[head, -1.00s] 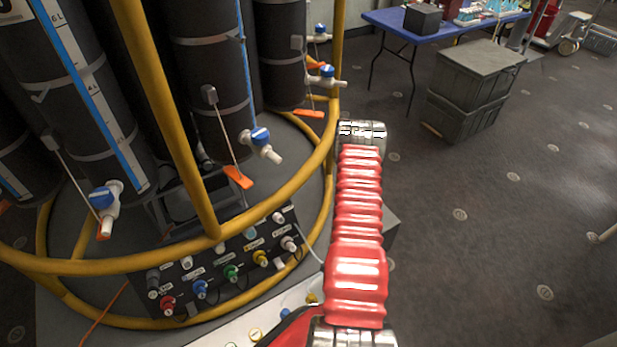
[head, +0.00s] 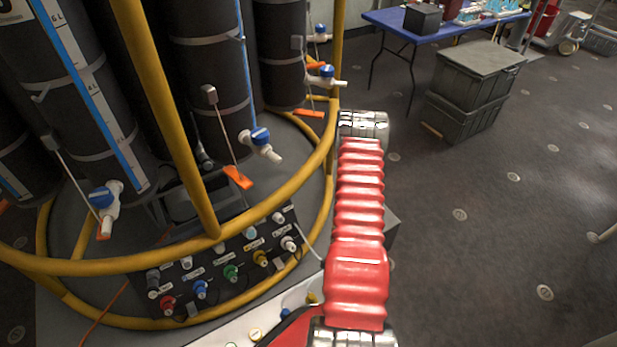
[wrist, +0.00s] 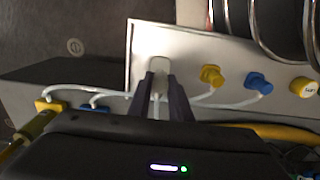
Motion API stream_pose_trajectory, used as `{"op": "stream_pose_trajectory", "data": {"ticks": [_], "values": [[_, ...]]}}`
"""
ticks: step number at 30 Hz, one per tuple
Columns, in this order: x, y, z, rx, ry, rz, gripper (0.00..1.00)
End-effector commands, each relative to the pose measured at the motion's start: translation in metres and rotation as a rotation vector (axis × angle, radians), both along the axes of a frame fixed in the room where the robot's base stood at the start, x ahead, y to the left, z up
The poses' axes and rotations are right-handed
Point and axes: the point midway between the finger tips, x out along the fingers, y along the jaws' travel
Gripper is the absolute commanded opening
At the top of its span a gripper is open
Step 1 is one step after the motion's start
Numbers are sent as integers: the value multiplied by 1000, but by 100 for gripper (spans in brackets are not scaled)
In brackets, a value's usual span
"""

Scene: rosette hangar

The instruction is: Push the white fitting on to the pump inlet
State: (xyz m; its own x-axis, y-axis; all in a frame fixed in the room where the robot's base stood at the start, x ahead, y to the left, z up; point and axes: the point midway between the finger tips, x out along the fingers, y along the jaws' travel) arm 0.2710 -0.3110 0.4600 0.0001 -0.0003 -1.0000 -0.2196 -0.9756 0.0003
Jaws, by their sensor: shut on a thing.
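My gripper (wrist: 159,88) shows in the wrist view, its two dark fingers shut on the white fitting (wrist: 159,65). The fitting is a small pale block at the fingertips, in front of a light grey panel (wrist: 190,50). Thin white tubing runs close to the fingers on both sides. I cannot tell whether the fitting touches anything beyond the fingertips. I cannot pick out the pump inlet for certain in either view. In the head view my red-sleeved arm hides the gripper and the fitting.
Yellow (wrist: 211,75) and blue (wrist: 260,83) connectors sit on the panel, right of the fingers. In the head view a yellow tubular frame (head: 270,235) rings black cylinders and a black connector panel (head: 215,270).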

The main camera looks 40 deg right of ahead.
Motion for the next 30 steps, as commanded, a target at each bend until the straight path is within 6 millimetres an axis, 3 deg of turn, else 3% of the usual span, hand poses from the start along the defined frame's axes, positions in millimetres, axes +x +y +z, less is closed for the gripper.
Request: {"op": "stream_pose_trajectory", "data": {"ticks": [20, 30], "values": [[-1, 1, 5, -9, -10, -1, 0], [6, 5, 11, -115, -129, 21, 0]]}}
